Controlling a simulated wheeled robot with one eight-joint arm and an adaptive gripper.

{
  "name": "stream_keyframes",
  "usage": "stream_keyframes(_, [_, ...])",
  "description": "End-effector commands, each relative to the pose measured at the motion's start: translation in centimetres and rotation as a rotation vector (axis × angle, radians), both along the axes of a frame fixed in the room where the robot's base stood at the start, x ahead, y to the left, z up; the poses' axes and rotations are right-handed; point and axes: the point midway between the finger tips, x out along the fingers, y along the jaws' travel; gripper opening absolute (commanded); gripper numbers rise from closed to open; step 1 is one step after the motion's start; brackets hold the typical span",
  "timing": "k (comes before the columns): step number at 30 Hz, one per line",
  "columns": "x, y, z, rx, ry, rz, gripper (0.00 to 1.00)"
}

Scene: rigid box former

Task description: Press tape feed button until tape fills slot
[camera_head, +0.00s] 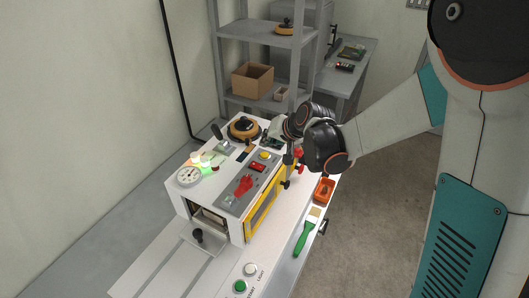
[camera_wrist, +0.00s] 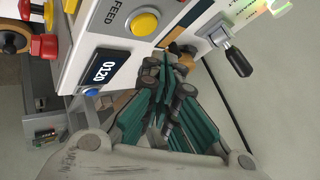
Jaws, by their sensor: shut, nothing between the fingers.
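The yellow feed button (camera_wrist: 144,22) sits in a light ring beside the word FEED on the machine's panel. In the head view a yellow button (camera_head: 264,155) shows on the grey top panel. My gripper (camera_wrist: 168,70) is shut and empty, its teal fingers close together, below and right of the button in the wrist picture and apart from it. In the head view my gripper (camera_head: 272,143) is small and partly hidden by my wrist, near the machine's back right. A display (camera_wrist: 104,67) reads 0120. I cannot make out the tape or its slot.
A blue button (camera_wrist: 90,92) is beside the display. A black-knobbed lever (camera_wrist: 235,55) stands to the right in the wrist view. Red knobs (camera_head: 299,158) stick out at the machine's right side. A green-handled tool (camera_head: 304,238) and an orange tray (camera_head: 324,190) lie on the bench.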

Motion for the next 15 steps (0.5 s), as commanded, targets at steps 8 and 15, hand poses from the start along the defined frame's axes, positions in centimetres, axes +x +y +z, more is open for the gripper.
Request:
stream_keyframes(8, [0.0,0.0,2.8,0.000,0.000,0.000,0.00])
stream_keyframes(15, [0.0,0.0,3.3,0.000,0.000,0.000,0.00])
